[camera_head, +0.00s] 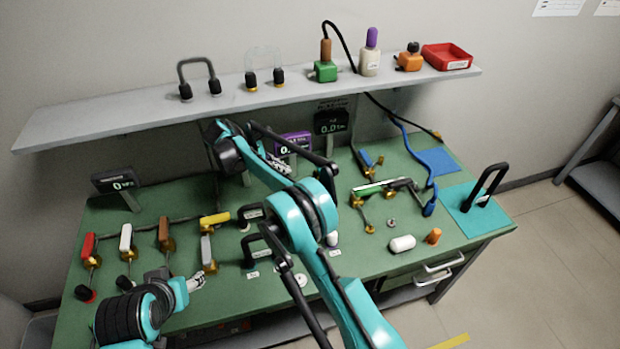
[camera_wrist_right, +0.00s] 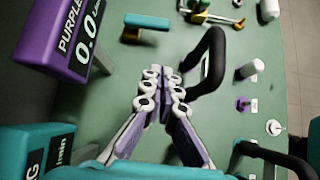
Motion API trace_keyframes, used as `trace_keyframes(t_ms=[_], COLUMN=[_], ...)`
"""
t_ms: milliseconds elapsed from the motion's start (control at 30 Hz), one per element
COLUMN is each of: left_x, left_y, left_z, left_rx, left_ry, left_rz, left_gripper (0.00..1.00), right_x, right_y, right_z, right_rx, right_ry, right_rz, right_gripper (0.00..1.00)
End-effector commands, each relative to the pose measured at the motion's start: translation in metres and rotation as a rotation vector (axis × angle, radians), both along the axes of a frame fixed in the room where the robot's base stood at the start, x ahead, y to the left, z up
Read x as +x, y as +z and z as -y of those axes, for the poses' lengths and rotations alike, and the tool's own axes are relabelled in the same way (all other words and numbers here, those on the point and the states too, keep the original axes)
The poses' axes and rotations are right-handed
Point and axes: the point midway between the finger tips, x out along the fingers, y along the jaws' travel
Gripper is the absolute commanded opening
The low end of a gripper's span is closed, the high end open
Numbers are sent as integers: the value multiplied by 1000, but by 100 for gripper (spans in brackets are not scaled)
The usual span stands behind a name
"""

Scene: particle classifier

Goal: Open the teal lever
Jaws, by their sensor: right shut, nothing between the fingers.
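In the right wrist view, a teal lever handle (camera_wrist_right: 147,21) lies at the top, with a small yellowish fitting partly showing under its left end. My right gripper (camera_wrist_right: 160,72) is shut and empty. Its tips are below the handle in that picture, with green tabletop showing between them. In the head view, my right gripper (camera_head: 277,163) is over the back middle of the bench, and I cannot make out the teal lever there; my right arm covers part of that area. My left gripper (camera_head: 195,283) is over the front left of the bench, far from there; its finger opening is unclear.
A black curved handle (camera_wrist_right: 208,62) rises close right of my right gripper. A purple display (camera_wrist_right: 62,35) and a teal display (camera_wrist_right: 35,150) stand on its left. Levers with red (camera_head: 88,246), white (camera_head: 126,238) and brown (camera_head: 164,233) handles stand at the bench's left.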

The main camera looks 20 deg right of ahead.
Motion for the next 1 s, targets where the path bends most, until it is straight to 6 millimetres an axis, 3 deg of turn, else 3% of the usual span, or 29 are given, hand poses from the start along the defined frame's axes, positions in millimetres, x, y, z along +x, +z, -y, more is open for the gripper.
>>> trace_keyframes(t_ms=[300, 667, 833, 1000], left_x=[0, 0, 0, 0], left_y=[2, 2, -3, -12], left_z=[0, 0, 0, 0], left_rx=[0, 0, 0, 0], left_ry=[0, 0, 0, 0], left_rz=[0, 0, 0, 0], left_gripper=[53, 53, 53, 53], right_x=[5, 5, 5, 6], right_y=[-19, -21, -30, -54], right_z=[-8, -8, 2, 24], right_rx=[-45, -46, -46, -46], right_ry=[34, 35, 33, 32], right_rz=[-58, -61, -60, -61], right_gripper=[0, 0, 0, 0])
